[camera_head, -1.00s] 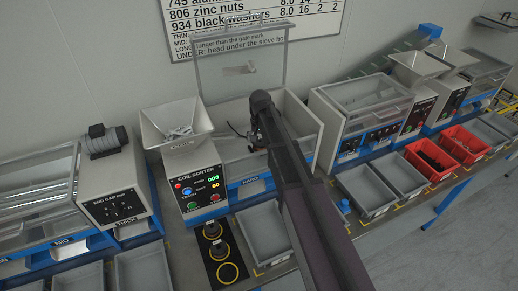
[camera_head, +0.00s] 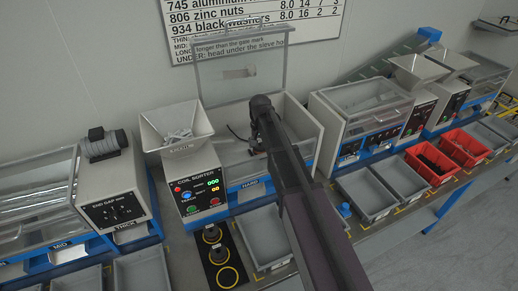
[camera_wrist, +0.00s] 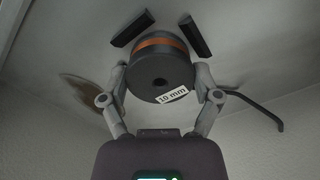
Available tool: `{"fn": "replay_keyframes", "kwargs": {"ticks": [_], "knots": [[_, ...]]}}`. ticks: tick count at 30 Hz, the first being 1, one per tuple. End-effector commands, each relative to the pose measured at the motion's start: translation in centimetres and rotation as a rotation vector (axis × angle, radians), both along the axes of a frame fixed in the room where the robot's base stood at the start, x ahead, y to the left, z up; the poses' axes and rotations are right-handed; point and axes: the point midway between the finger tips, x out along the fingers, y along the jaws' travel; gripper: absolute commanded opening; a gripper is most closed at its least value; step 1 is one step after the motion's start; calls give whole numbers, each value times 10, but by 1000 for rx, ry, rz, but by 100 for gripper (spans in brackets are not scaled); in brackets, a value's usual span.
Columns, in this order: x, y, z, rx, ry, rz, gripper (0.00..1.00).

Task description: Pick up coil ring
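The coil ring (camera_wrist: 163,72) is a dark cylinder with a copper-orange band, a central hole and a "10 mm" label. It shows in the wrist view between the fingers of my gripper (camera_wrist: 163,32). The dark finger pads sit spread to either side of it, with a visible gap at the left. I see no clear contact. In the head view my arm reaches into the open bin of the coil sorter (camera_head: 198,191), and my gripper (camera_head: 255,142) is mostly hidden behind the arm; the ring is not discernible there.
A clear raised lid (camera_head: 240,75) stands behind the bin, and a hopper (camera_head: 176,128) is to its left. Grey trays (camera_head: 262,238) and red trays (camera_head: 463,146) line the bench front. A dark curved cable-like shape (camera_wrist: 262,107) lies right of my gripper.

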Motion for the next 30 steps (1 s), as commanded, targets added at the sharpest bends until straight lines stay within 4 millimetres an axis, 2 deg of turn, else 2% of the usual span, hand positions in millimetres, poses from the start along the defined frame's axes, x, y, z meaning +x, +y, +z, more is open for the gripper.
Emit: {"fn": "replay_keyframes", "kwargs": {"ticks": [11,17,30], "knots": [[-1,0,2,0,0,0,20],[-4,-1,9,0,0,0,20],[-4,-1,50,0,0,1,20]]}}
